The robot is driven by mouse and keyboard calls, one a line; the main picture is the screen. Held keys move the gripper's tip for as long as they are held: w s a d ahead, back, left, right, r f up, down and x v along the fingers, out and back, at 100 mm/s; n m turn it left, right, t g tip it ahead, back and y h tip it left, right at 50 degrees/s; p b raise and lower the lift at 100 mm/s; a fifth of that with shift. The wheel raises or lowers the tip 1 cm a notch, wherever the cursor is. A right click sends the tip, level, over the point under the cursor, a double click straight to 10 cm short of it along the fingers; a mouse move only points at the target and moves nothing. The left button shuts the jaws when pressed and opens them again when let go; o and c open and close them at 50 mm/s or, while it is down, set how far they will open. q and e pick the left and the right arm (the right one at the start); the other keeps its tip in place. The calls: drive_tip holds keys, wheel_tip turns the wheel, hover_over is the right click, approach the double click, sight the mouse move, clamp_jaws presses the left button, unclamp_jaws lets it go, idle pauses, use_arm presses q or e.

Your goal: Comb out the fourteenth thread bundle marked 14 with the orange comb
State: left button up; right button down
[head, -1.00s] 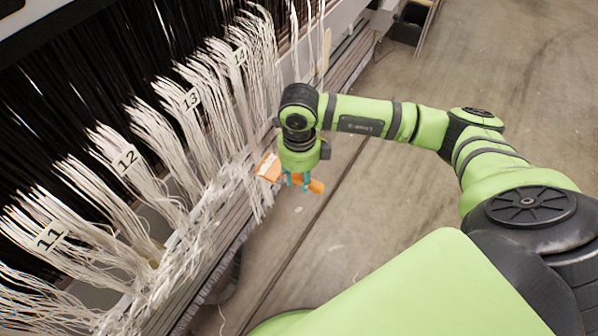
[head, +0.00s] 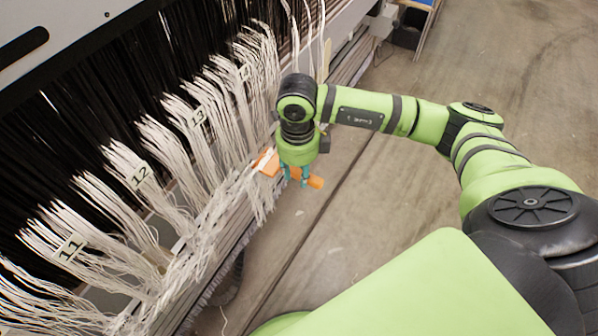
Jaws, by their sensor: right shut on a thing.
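The thread bundle marked 14 (head: 245,72) hangs on the loom at the upper middle, its label small and partly covered by strands. My right gripper (head: 296,177) points down and is shut on the orange comb (head: 267,163). The comb's head lies to the left of the fingers, close to the lower white threads; I cannot tell whether it touches them. Its handle end sticks out to the right. My left gripper is not in view.
Bundles marked 13 (head: 198,115), 12 (head: 141,175) and 11 (head: 71,248) hang along the loom toward the lower left. Dark threads (head: 70,130) run behind them. The concrete floor (head: 400,220) is open to the right of the loom.

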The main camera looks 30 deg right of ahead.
drive_tip(key=r+p, duration=0.1)
drive_tip(key=r, duration=0.1)
drive_tip(key=r+p, duration=0.1)
drive_tip(key=r, duration=0.1)
drive_tip(key=shift+w+a+r, duration=0.15)
drive_tip(key=shift+w+r, duration=0.05)
drive_tip(key=shift+r, duration=0.1)
use_arm(q)
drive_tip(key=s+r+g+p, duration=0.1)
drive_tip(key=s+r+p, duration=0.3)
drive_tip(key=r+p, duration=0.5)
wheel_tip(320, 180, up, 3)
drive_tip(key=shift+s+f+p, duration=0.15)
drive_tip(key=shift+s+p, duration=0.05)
drive_tip(key=shift+p, duration=0.15)
use_arm(e)
wheel_tip(320, 180, up, 15)
drive_tip(key=w, duration=0.1)
drive_tip(key=shift+a, duration=0.3)
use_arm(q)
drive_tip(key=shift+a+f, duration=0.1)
use_arm(e)
drive_tip(key=shift+w+a, duration=0.15)
drive_tip(key=shift+w, duration=0.15)
use_arm(q)
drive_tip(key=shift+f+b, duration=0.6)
drive_tip(key=shift+b, duration=0.15)
use_arm(e)
drive_tip(key=shift+w+a+r, duration=0.1)
drive_tip(key=shift+w, duration=0.05)
